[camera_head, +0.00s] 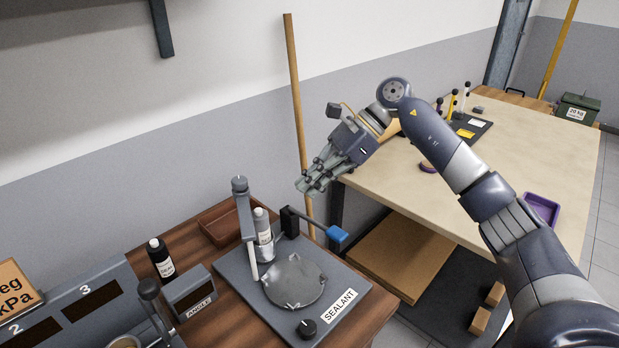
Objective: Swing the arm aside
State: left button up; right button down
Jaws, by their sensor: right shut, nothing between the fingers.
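A grey sealant station (345,283) sits on the brown wooden bench. It carries a round metal plate (294,282), a black knob (306,328) and a grey upright post (243,212). A white bottle (262,226) stands in a holder beside the post. A dark arm (307,219) runs from a black block (289,221) to a blue end (337,234), at the back right of the plate. My right gripper (309,184) is shut and empty, above the blue end and apart from it in the picture. My left gripper is not in view.
A dark bottle (160,258), a brown tray (222,222) and a gauge box (188,292) stand left of the station. A wooden pole (295,100) leans behind my right gripper. A beige table (545,125) with tools and a purple tray (541,209) is at right.

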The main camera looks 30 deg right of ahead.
aim_at(247, 229)
jog(key=w+a+f+p, duration=0.1)
jog(key=a+f+p, duration=0.3)
jog(key=a, duration=0.4)
jog(key=shift+w+a+f+p, duration=0.3)
jog(key=shift+a+f, duration=0.05)
jog(key=shift+f, duration=0.15)
jog(key=shift+a, duration=0.1)
